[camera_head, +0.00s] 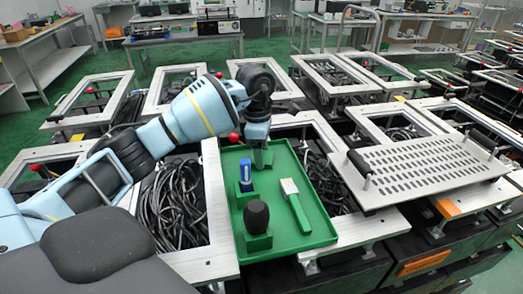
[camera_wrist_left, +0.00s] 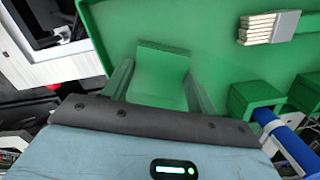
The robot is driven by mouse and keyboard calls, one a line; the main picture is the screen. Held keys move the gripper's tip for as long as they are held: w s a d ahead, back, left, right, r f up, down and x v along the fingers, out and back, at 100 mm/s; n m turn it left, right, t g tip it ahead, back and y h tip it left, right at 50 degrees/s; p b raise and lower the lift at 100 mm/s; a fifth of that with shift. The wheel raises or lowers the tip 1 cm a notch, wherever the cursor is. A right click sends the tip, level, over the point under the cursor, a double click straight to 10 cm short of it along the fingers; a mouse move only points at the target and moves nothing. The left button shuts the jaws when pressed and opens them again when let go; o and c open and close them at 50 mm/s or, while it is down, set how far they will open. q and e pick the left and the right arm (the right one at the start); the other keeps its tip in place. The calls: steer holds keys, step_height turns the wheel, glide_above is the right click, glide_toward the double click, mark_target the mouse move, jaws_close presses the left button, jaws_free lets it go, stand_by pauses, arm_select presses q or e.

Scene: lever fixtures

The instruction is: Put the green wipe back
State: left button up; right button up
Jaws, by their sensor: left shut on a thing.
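The green wipe (camera_wrist_left: 160,75) is a pale green block-like piece in the left wrist view, between the fingers of my left gripper (camera_head: 261,163). My left gripper is shut on it and points down over the far end of the green tray (camera_head: 318,222). In the head view the wipe is mostly hidden by the fingers and blends with the tray. I cannot tell whether it touches the tray floor. My right gripper is not in view.
On the tray stand a blue cylinder (camera_head: 245,172) in a green holder and a black rounded piece (camera_head: 256,216) in another. A green-handled brush (camera_head: 297,207) lies to the right. A perforated metal plate (camera_head: 420,168) with black handles is farther right. Cable-filled frames surround the tray.

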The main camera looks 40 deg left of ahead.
arm_select(q)
steer(key=shift+f, duration=0.15)
steer(key=o, duration=1)
steer(key=r, duration=1.2)
steer(key=shift+s+a+r, duration=0.15)
steer(key=shift+s+a, duration=0.05)
steer(key=shift+a, duration=0.2)
